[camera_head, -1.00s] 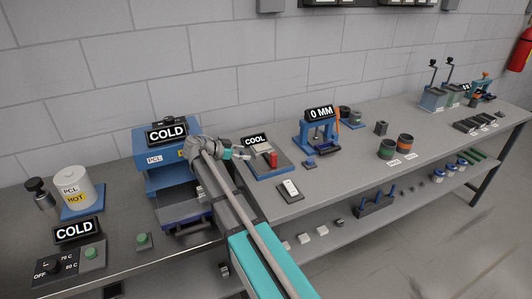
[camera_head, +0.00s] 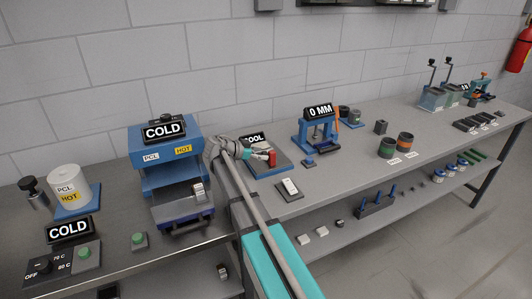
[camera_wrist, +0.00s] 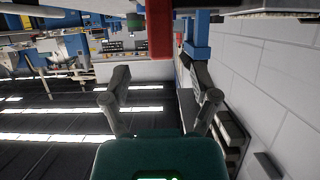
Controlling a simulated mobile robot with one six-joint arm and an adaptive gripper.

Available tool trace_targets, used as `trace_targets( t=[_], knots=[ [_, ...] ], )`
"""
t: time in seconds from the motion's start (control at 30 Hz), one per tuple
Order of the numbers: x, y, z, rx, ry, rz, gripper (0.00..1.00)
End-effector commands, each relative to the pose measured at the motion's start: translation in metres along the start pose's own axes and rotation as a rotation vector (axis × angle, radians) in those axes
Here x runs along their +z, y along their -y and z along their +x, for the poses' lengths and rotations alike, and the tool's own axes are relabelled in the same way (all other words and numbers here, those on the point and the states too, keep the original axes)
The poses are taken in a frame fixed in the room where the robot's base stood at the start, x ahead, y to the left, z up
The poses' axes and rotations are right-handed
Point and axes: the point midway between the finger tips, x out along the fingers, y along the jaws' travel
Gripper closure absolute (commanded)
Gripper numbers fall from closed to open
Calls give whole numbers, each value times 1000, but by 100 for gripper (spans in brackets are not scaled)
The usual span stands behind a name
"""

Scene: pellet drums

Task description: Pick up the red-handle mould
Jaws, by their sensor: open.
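The red-handle mould shows its upright red handle (camera_head: 272,161) on the blue-edged cooling plate (camera_head: 283,168) by the COOL sign. My gripper (camera_head: 261,154) is just left of the handle and very near it, at about its height, and hides part of the sign and plate. In the wrist view the red handle (camera_wrist: 160,28) stands ahead, in line with the gap between my two fingers (camera_wrist: 161,92). The fingers are apart with nothing between them. The mould's body is mostly hidden in both views.
A blue press (camera_head: 165,150) with a COLD sign stands left of my arm, with a grey piece (camera_head: 198,190) on its lower tray. A white switch box (camera_head: 290,188) lies in front of the plate. A blue gauge stand (camera_head: 318,130) reading 0 MM is to the right.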

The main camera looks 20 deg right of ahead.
Motion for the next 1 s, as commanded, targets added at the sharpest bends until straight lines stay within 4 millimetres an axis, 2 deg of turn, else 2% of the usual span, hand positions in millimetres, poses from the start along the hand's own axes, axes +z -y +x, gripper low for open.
trace_targets(
  t=[0.27,0.7,1.0],
  knots=[
    [0,0,3,0,0,0,23],
    [-2,2,46,-1,0,0,23],
    [-4,2,50,-2,0,-1,23]
  ],
)
